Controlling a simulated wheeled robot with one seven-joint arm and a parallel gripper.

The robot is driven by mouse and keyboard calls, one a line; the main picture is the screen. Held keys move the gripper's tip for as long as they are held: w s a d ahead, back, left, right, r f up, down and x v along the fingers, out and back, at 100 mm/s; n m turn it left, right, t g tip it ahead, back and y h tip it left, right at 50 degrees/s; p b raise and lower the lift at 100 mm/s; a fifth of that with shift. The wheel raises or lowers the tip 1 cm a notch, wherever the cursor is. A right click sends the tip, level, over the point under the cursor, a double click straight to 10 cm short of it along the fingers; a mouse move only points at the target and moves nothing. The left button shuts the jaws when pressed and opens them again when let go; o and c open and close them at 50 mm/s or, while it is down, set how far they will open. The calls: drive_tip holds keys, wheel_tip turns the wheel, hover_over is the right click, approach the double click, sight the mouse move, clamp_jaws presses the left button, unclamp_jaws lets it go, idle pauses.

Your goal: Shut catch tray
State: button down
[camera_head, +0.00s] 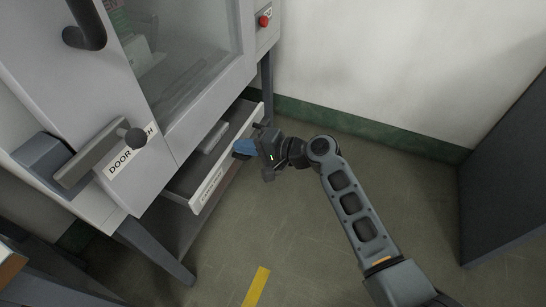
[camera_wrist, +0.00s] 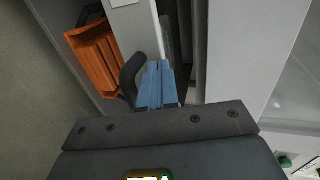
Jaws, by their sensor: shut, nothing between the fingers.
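The catch tray (camera_head: 213,181) is a shallow light grey drawer low on the machine, standing partly pulled out with a labelled front panel. In the wrist view its pale front panel (camera_wrist: 138,38) runs up from a dark curved handle (camera_wrist: 132,76). My gripper (camera_head: 242,148) is at the outer side of the front panel, towards its right end. In the wrist view its blue fingers (camera_wrist: 158,84) are together and empty, close beside the handle and panel. I cannot tell whether they touch the tray.
The grey machine (camera_head: 190,115) stands above the tray, with a door latch lever (camera_head: 100,152) and a red button (camera_head: 264,21). An orange slatted container (camera_wrist: 95,55) shows in the wrist view. A dark panel (camera_head: 510,160) stands at right. The floor between is clear, with a yellow stripe (camera_head: 256,287).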

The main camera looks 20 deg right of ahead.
sight(221, 150)
drive_tip(key=w+a+b, duration=0.2)
drive_tip(key=w+a, duration=0.3)
drive_tip(key=shift+w+a, duration=0.25)
drive_tip(key=shift+a, duration=0.05)
drive_tip(key=shift+w+a+r, duration=0.1)
drive_tip(key=shift+w+a, duration=0.05)
drive_tip(key=shift+w, duration=0.05)
